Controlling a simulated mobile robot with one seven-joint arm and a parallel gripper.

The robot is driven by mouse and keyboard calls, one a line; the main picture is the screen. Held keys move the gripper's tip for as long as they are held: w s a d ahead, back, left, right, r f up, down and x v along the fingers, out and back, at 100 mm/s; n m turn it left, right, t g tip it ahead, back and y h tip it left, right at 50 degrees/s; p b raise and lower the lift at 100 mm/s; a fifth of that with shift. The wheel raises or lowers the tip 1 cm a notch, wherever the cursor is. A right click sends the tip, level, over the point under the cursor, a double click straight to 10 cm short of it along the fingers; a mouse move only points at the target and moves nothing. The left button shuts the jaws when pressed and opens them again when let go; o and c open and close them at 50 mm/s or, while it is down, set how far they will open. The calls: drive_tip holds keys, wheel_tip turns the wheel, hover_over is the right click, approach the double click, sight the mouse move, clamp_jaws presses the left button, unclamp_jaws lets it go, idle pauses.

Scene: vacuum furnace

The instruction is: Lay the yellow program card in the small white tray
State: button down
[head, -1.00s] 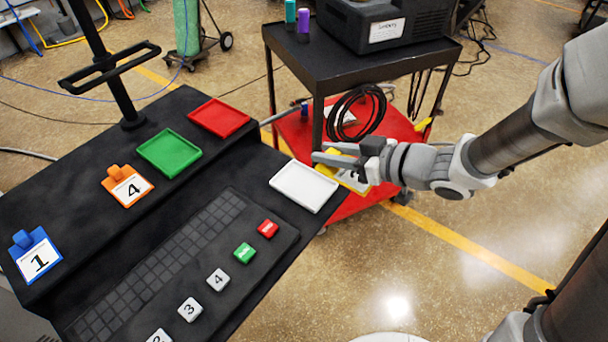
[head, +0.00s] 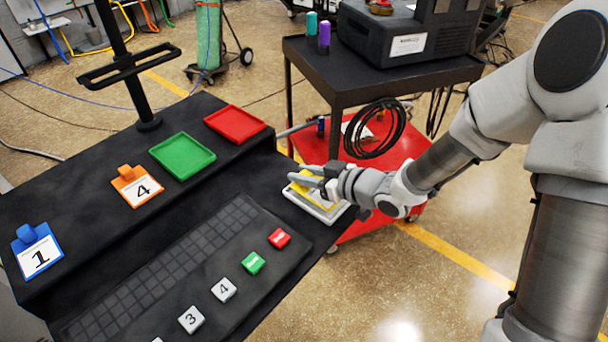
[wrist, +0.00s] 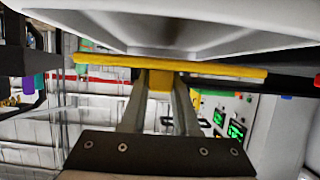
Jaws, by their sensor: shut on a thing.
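The yellow program card (head: 312,190) is held by my gripper (head: 296,175) over the small white tray (head: 330,215), inside its outline in the head view. In the wrist view, the card (wrist: 215,70) shows edge-on as a wide yellow strip, with its yellow tab (wrist: 160,84) between the fingertips. My gripper is shut on that tab. A large white surface, which looks like the tray (wrist: 240,15), lies close to the card there. I cannot tell whether card and tray touch. My fingers hide part of the card.
A green tray (head: 182,156) and a red tray (head: 235,124) lie to the left on the raised black console shelf. Console buttons (head: 253,263) lie in front. A red-based cart (head: 385,150) stands behind.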

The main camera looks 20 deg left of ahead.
drive_tip(key=shift+f+b, duration=0.5)
drive_tip(key=shift+f, duration=0.1)
drive_tip(key=c, duration=0.7)
unclamp_jaws()
drive_tip(key=shift+o, duration=0.2)
drive_tip(key=shift+r, duration=0.1)
